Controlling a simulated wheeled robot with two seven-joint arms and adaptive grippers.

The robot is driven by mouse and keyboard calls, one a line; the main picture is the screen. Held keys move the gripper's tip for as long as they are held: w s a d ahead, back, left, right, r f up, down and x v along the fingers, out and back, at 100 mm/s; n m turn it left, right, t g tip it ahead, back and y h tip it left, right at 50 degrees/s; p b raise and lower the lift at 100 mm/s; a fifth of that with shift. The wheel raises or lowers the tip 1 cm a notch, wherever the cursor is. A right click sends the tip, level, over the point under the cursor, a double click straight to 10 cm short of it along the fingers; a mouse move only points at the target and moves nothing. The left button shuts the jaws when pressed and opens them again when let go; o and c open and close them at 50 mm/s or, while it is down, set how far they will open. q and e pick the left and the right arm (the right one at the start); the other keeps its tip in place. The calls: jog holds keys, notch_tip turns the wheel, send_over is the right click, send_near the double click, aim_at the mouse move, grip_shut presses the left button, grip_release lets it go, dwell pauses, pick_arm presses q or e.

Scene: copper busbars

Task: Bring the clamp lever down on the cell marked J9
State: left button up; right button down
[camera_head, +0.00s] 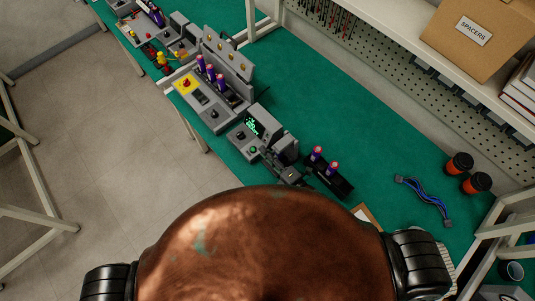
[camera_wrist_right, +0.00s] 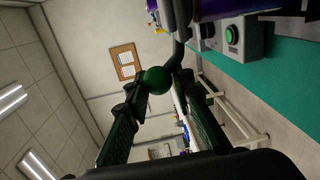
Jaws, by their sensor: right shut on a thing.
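In the right wrist view my right gripper (camera_wrist_right: 158,90) has its two fingers closed around the green ball knob (camera_wrist_right: 157,79) of the clamp lever. The lever's dark curved arm (camera_wrist_right: 180,48) runs from the knob up to the clamp station (camera_wrist_right: 244,43). Part of a purple cell (camera_wrist_right: 225,8) shows at the top edge; no J9 mark is readable. In the head view the clamp station (camera_head: 262,132) stands on the green bench, with a lit green display. The right gripper is hard to make out there among dark parts. My left gripper is not in view.
A black holder (camera_head: 326,177) with two purple cells stands beside the station. A grey station (camera_head: 213,90) with several purple cells is behind it. The bench (camera_head: 320,95) is clear beyond the clamp station.

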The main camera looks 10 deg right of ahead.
jog(key=shift+d+f, duration=0.45)
jog(key=shift+d, duration=0.05)
jog(key=c, duration=1.8)
grip_release()
jog(key=shift+w, duration=0.15)
jog(key=o, duration=0.3)
jog(key=shift+a+r, duration=0.15)
jog(key=v, duration=1.2)
